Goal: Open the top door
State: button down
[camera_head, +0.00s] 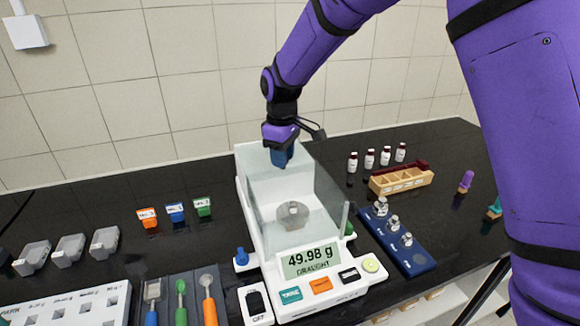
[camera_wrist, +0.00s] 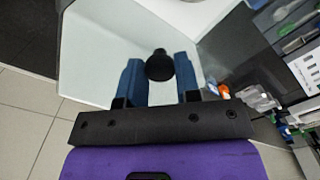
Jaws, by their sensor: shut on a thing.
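The balance (camera_head: 310,290) stands in the middle of the black bench in the head view. Its display (camera_head: 309,259) reads 49.98 g with DRAUGHT. My gripper (camera_head: 283,158) is at the upper back of its clear draught shield. In the wrist view, the blue fingers of my gripper (camera_wrist: 160,78) are on both sides of a round black knob (camera_wrist: 159,62), shut on it. The knob stands over a pale translucent panel, the top door (camera_wrist: 105,50). In the head view the gripper hides the knob, and I cannot tell how far the door is open. A grey object (camera_head: 292,213) sits inside the chamber.
Right of the balance are a blue weight tray (camera_head: 402,245), a wooden rack (camera_head: 401,180) and several small bottles (camera_head: 370,158). Left are several labelled clips (camera_head: 175,212), coloured-handled tools (camera_head: 181,305) and clear containers (camera_head: 69,249). A tiled wall (camera_head: 120,100) stands behind.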

jog(key=shift+w+a, duration=0.1)
jog(key=shift+w, duration=0.2)
jog(key=c, duration=0.8)
grip_release()
notch_tip(320, 180, up, 11)
